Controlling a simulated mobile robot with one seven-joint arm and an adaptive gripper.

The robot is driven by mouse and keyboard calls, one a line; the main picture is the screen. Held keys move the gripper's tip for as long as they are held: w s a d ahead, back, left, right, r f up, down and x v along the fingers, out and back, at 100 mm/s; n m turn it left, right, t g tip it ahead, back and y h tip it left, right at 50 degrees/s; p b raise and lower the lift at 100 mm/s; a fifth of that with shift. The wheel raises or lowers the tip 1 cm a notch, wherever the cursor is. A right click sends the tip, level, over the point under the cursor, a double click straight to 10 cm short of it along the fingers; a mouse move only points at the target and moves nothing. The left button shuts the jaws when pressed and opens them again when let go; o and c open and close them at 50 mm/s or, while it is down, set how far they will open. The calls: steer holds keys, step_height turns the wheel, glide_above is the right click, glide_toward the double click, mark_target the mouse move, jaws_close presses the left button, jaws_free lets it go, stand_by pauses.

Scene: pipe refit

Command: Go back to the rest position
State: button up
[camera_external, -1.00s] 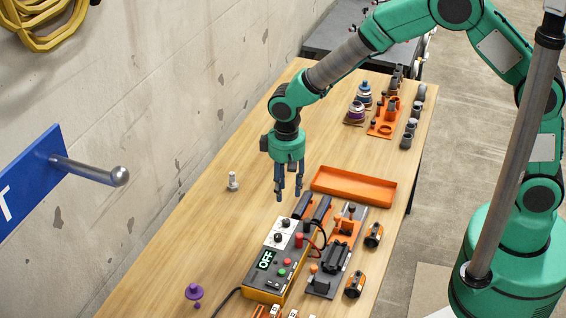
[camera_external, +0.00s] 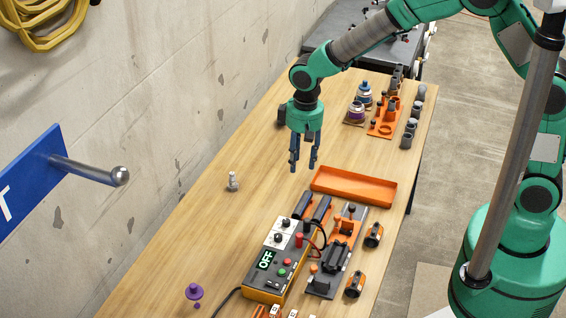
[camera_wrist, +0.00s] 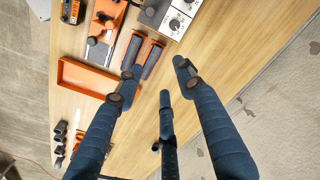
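My gripper (camera_external: 303,168) hangs fingers down above the wooden table (camera_external: 215,235), just left of the orange tray's far end in the external view. Its dark blue fingers are spread apart with nothing between them. In the wrist view the gripper (camera_wrist: 165,85) shows its fingers open over bare wood. My arm reaches from its base at the right, bent over the table.
An orange tray (camera_external: 352,186) lies below and right of my gripper. A meter reading OFF (camera_external: 268,262) and orange-black parts (camera_external: 335,257) stand nearer the camera. Grey pipe pieces (camera_external: 411,127) and spools (camera_external: 357,112) stand farther back. A white-grey fitting (camera_external: 232,181) stands left. A wall borders the table.

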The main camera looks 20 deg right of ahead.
steer(key=s+d+r+m+t, duration=0.1)
steer(key=d+r, duration=0.9)
steer(key=d, duration=0.3)
steer(key=s+d+r+m+t, duration=0.1)
steer(key=d+r, duration=0.8)
steer(key=d, duration=0.3)
steer(key=s+d+r+m+t+b, duration=0.1)
steer(key=s+d+r, duration=0.2)
steer(key=s+d, duration=0.5)
steer(key=s+d+r+m+t, duration=0.2)
steer(key=s+d+r, duration=0.1)
steer(key=s+d, duration=0.5)
steer(key=d, duration=0.3)
steer(key=shift+s+b, duration=0.25)
steer(key=shift+b, duration=0.1)
steer(key=shift+w, duration=0.1)
stand_by(0.4)
